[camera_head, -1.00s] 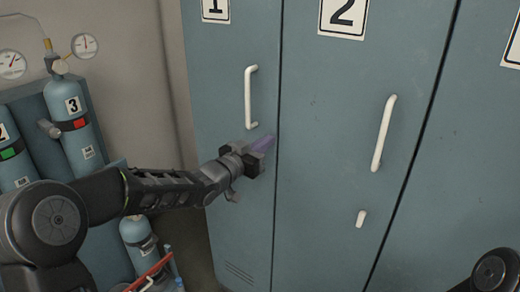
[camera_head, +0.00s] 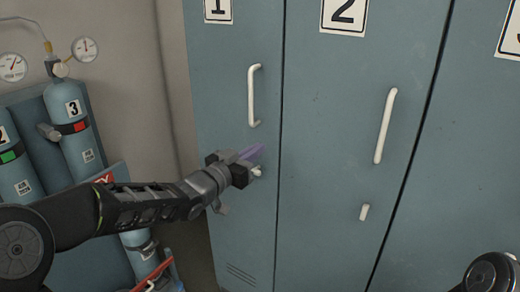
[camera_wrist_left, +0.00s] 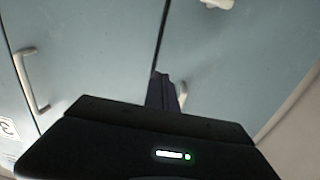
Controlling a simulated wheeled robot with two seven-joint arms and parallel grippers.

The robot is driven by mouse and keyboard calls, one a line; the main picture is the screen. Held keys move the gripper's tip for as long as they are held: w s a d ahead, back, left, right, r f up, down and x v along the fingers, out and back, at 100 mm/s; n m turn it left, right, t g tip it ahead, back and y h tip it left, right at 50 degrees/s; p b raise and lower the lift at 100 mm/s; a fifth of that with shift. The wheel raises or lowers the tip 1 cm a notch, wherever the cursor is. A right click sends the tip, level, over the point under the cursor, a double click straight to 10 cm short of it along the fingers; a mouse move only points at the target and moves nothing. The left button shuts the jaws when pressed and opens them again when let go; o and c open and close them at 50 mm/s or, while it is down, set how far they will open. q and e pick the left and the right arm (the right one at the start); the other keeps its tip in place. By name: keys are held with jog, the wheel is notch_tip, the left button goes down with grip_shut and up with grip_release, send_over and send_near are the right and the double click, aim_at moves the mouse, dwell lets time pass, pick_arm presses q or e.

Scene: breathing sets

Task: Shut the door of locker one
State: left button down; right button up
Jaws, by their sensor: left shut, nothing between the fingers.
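The door of locker one (camera_head: 235,100) is blue-grey and looks flush with the door of locker two, with a thin dark seam between them. Its white bar handle (camera_head: 254,95) is upright. A small white latch (camera_head: 257,171) below it is partly hidden by my left gripper (camera_head: 256,153). This gripper is shut and empty, in front of the door below the handle, fingertips toward the seam. Whether it touches the door I cannot tell. In the left wrist view the shut fingers (camera_wrist_left: 161,90) show against the doors near the seam. My right gripper is out of view.
Locker two's door (camera_head: 335,120) stands to the right, with a white handle (camera_head: 386,126) and a small latch (camera_head: 364,212). Gas cylinders (camera_head: 80,135) with gauges stand in a rack at the left. A bare wall lies between the rack and lockers.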

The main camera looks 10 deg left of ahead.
pick_arm(q)
jog(key=v, duration=0.7)
jog(key=shift+b, duration=0.3)
jog(key=s+d+f+n+g+y, duration=0.1)
jog(key=s+f+n+g+y, duration=0.15)
jog(key=f, duration=1.15)
jog(key=s+f+n+g+y, duration=0.2)
jog(key=s+f+n+g, duration=0.15)
jog(key=f, duration=1.05)
jog(key=s+d+f+g, duration=0.3)
jog(key=s+f, duration=0.4)
jog(key=s, duration=0.2)
jog(key=s+d+f+g+p, duration=0.1)
jog(key=s+d+f+g, duration=0.2)
jog(key=s+f, duration=0.4)
jog(key=s+d+f+g+h+p, duration=0.1)
jog(key=s+d+f+g, duration=0.2)
jog(key=s+f, duration=0.4)
jog(key=s, duration=0.4)
jog(key=shift+s+d+f+n+g, duration=0.3)
jog(key=shift+d+f+n+g, duration=0.05)
jog(key=shift+n+g, duration=0.05)
